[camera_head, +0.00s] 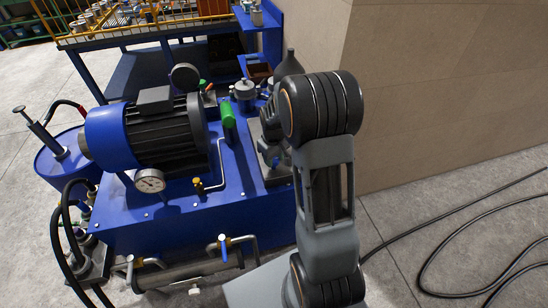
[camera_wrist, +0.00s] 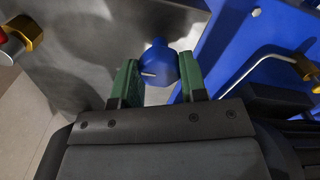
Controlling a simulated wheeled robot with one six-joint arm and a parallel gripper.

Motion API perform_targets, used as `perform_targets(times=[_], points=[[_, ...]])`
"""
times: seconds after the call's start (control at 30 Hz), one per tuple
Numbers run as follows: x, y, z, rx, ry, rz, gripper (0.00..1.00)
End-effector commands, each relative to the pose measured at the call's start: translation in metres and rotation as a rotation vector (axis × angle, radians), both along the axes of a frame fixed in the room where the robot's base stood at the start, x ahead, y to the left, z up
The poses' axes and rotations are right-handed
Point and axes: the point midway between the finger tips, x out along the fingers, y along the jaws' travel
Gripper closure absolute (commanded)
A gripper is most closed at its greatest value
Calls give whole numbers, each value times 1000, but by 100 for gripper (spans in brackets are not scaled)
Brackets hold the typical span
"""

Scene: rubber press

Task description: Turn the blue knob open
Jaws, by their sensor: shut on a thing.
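The blue knob (camera_wrist: 158,62) is at the top middle of the wrist view, with a small pale mark on its face. My gripper (camera_wrist: 160,80) has its two green-padded fingers on either side of the knob and is shut on it. My gripper's fingers cannot be made out there, as my arm covers much of that area.
A blue-and-black motor (camera_head: 150,130) and a white-faced gauge (camera_head: 149,181) stand on the blue machine base (camera_head: 150,225). A pipe with a brass fitting (camera_wrist: 304,68) lies right of the knob. Tan wall (camera_head: 430,90) is at right; black cables (camera_head: 470,225) lie on the floor.

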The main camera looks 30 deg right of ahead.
Motion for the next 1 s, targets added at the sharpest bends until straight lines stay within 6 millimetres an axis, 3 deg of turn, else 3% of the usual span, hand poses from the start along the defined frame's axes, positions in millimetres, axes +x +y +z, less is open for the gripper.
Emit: perform_targets(times=[0.27,0.3,0.53,0.83,1.0], points=[[1,0,1,-2,-1,5,84],[1,0,1,-2,-1,5,58],[0,0,0,-1,-1,3,36],[0,0,3,-1,-1,2,35],[1,0,24,-2,-6,2,35]])
